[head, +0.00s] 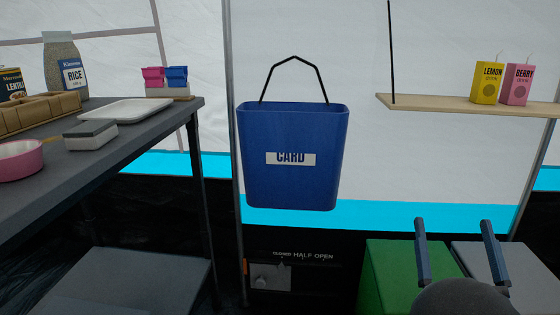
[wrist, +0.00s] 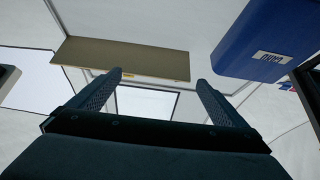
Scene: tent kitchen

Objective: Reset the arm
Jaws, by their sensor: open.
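My gripper (head: 455,252) shows at the bottom right of the head view, its two dark fingers apart and pointing up. Nothing is between the fingers. In the wrist view my gripper (wrist: 158,92) is also open and empty, with the underside of the wooden shelf (wrist: 125,60) beyond it. In the head view the gripper is below the shelf (head: 470,107) and in front of the green bin (head: 385,280) and the grey bin (head: 470,255), overlapping both in the picture.
A blue CARD bin (head: 290,185) hangs at the middle. Yellow LEMON (head: 486,84) and pink BERRY (head: 516,86) cartons stand on the shelf. The left table (head: 125,135) holds a white tray (head: 127,110), pink bowl (head: 18,160), sponge (head: 90,136) and RICE bag (head: 62,62).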

